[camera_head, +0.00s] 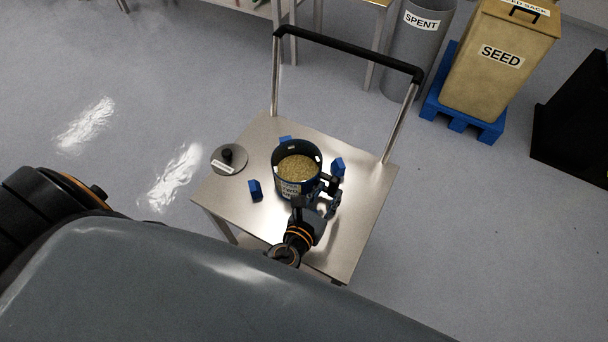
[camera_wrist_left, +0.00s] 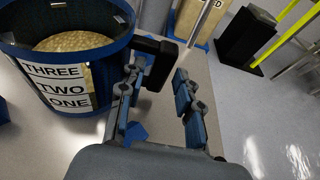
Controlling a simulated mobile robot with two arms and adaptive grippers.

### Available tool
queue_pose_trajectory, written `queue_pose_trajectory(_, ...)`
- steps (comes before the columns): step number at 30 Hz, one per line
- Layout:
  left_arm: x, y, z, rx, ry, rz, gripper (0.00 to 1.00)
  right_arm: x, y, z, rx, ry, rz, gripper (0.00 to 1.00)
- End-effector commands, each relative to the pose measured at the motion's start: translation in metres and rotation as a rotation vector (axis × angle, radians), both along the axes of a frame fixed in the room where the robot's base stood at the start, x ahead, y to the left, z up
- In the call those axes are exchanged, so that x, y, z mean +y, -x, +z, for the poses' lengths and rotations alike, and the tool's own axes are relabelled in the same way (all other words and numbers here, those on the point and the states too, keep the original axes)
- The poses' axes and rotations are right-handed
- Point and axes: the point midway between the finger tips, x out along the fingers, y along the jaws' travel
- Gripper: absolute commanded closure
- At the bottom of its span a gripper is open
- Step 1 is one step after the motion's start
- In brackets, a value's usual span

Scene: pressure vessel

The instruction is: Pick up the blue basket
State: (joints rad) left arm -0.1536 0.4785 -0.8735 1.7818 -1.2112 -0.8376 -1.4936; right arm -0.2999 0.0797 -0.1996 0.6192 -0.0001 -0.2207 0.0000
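The blue basket (camera_head: 290,188) stands upright on the metal cart and is filled with tan grain. It also shows in the left wrist view (camera_wrist_left: 118,58), with a window labelled THREE, TWO, ONE and a black handle (camera_wrist_left: 160,46) on its side. My left gripper (camera_head: 324,198) is at the basket's handle side, low over the cart. In the left wrist view its two fingers (camera_wrist_left: 160,102) are spread apart, with the handle ahead of and partly between them. I cannot tell whether they touch it. My right gripper is not in view.
The cart top (camera_head: 350,235) has a tall push bar (camera_head: 345,48) at its far side. Several small blue blocks (camera_head: 255,188) surround the basket. A round lid (camera_head: 229,160) lies at the left. A SEED box (camera_head: 497,60) and SPENT bin (camera_head: 415,50) stand beyond.

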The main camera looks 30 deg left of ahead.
Motion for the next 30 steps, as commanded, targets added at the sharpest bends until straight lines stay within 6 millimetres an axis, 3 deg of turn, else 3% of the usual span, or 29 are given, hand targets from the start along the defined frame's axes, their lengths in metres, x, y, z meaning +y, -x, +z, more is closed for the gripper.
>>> queue_pose_trajectory(6, -0.003, -0.032, -0.011, -0.003, -0.001, 0.001, 0.66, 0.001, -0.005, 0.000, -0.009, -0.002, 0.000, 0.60)
queue_pose_trajectory(16, -0.003, -0.039, -0.014, 0.000, 0.001, 0.000, 0.66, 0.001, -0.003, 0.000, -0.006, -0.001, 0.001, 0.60)
queue_pose_trajectory(21, -0.003, -0.039, -0.014, 0.000, 0.000, 0.000, 0.99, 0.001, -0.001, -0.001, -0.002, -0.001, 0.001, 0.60)
queue_pose_trajectory(30, -0.003, -0.039, -0.013, -0.003, -0.001, 0.001, 1.00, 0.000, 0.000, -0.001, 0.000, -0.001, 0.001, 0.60)
